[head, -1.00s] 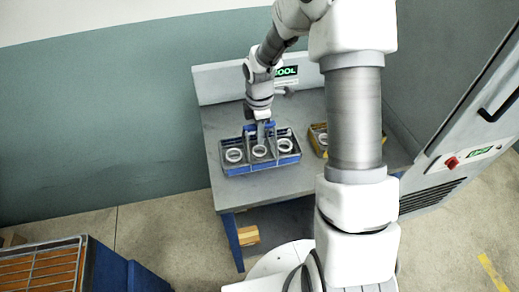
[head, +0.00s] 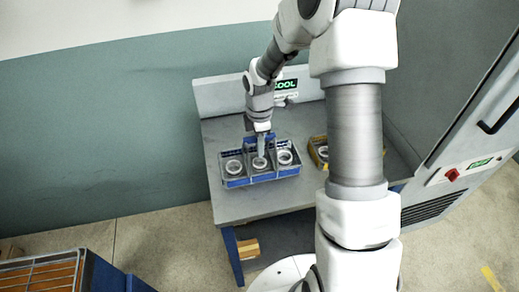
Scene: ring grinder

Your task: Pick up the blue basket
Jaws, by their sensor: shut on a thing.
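The blue basket (head: 263,177) stands on the grey worktable, with three pale rings in its compartments. My gripper (head: 261,148) points down at the middle of the basket, over the centre ring, and is shut on the basket's middle part. The fingertips are small here and partly merge with the basket, so the exact grip is hard to see. The basket looks level, and I see no clear gap between it and the tabletop.
A yellow basket (head: 317,149) stands to the right on the worktable (head: 240,205), partly hidden by my arm. A green COOL display is behind. A grey cabinet (head: 470,140) stands at the right, and a blue rack (head: 75,275) at the lower left.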

